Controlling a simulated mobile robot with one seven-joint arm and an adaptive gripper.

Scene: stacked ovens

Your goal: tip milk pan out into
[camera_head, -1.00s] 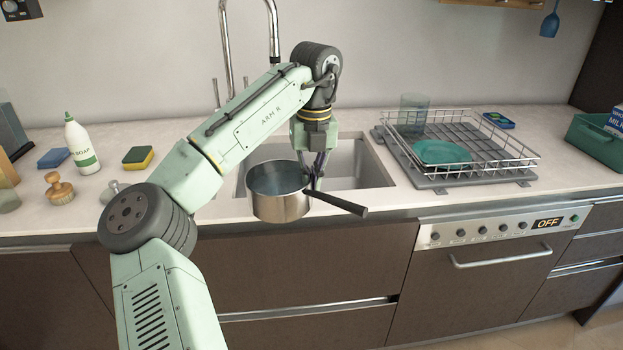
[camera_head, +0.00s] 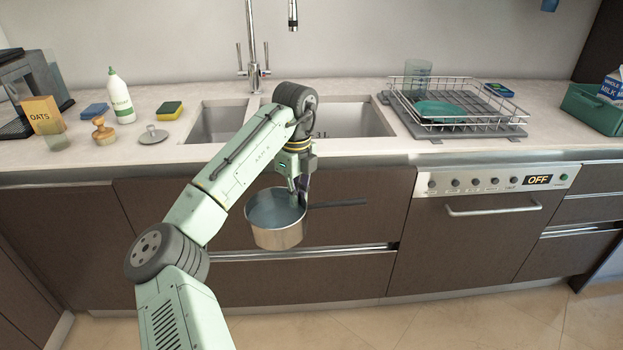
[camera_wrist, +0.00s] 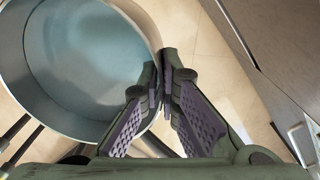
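The milk pan (camera_head: 278,238) is a round steel pan with a dark handle pointing right. It hangs roughly level in front of the drawers, below the counter's front edge. Pale bluish liquid appears to be inside; the wrist view shows the pan (camera_wrist: 18,60) from above. My gripper (camera_head: 300,190) is shut on the pan at its right side, near the handle's base. The sink (camera_head: 352,121) has two basins, behind and above the pan, partly covered by my arm.
A tall tap (camera_head: 252,72) stands behind the sink. Left are a sponge (camera_head: 170,110), soap bottle (camera_head: 120,98), brush (camera_head: 103,132) and oats box (camera_head: 42,115). Right are a dish rack (camera_head: 455,123) with a teal plate and a green crate (camera_head: 592,112). Floor ahead is clear.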

